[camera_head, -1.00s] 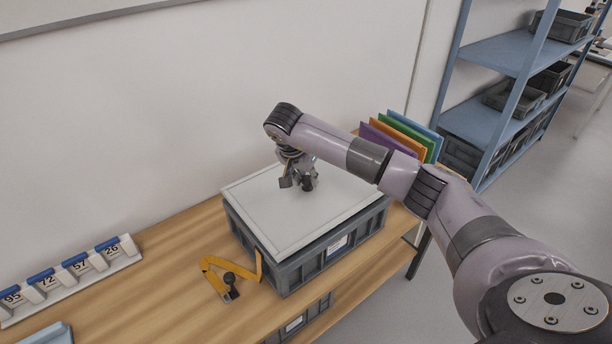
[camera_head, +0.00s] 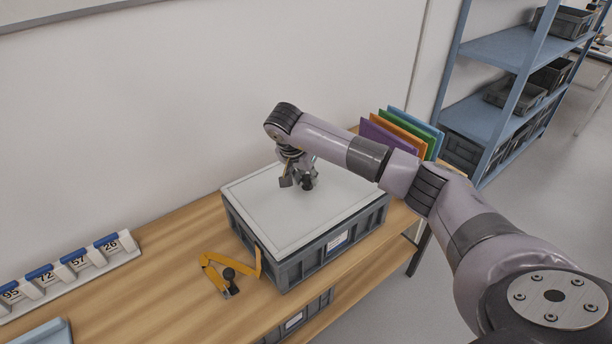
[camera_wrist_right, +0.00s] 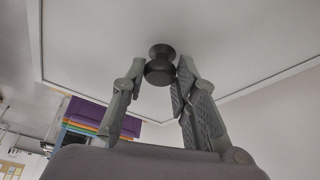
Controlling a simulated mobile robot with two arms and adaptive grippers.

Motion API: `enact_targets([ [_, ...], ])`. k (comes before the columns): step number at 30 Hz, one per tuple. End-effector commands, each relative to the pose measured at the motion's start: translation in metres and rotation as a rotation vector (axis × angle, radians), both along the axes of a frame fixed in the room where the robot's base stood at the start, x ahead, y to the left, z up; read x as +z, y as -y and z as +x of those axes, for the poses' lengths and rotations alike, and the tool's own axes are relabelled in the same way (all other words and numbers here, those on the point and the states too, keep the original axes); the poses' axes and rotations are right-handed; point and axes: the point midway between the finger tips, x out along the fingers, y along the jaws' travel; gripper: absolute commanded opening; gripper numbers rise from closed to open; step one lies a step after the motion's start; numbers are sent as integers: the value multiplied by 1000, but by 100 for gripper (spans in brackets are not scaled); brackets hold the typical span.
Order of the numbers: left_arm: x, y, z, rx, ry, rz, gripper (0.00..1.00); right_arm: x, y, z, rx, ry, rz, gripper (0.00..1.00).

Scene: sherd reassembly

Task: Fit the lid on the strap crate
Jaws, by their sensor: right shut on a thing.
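The light grey lid (camera_head: 265,215) lies flat over the dark grey strap crate (camera_head: 300,268) on the wooden bench. Its edges line up closely with the crate's rim; I cannot tell whether it is fully seated. My right gripper (camera_head: 303,185) points down at the lid's middle. In the right wrist view, its fingers (camera_wrist_right: 160,72) are closed around the dark round knob (camera_wrist_right: 160,52) on the lid (camera_wrist_right: 100,45). A yellow strap (camera_head: 213,262) with a black buckle (camera_head: 229,275) lies on the bench at the crate's left front corner. My left gripper is out of view.
Coloured folders (camera_head: 400,135) stand behind the crate on the right. A numbered rack (camera_head: 70,272) is at the left, with clear bench (camera_head: 170,265) between it and the crate. A blue shelf (camera_head: 495,115) with grey bins stands at the right.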

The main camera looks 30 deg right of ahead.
Motion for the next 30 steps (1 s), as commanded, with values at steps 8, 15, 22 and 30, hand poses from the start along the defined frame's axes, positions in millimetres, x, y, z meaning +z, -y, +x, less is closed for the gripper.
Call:
enact_targets([
  [8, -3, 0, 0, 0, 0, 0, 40, -3, 0, 0, -1, 2, 0, 0],
  [15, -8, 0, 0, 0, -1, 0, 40, -11, 0, 0, -1, 1, -1, 0],
  [22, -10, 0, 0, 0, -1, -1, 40, -14, 0, 0, -1, 2, 0, 0],
  [30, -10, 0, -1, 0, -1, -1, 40, -14, 0, 0, -1, 2, 0, 32],
])
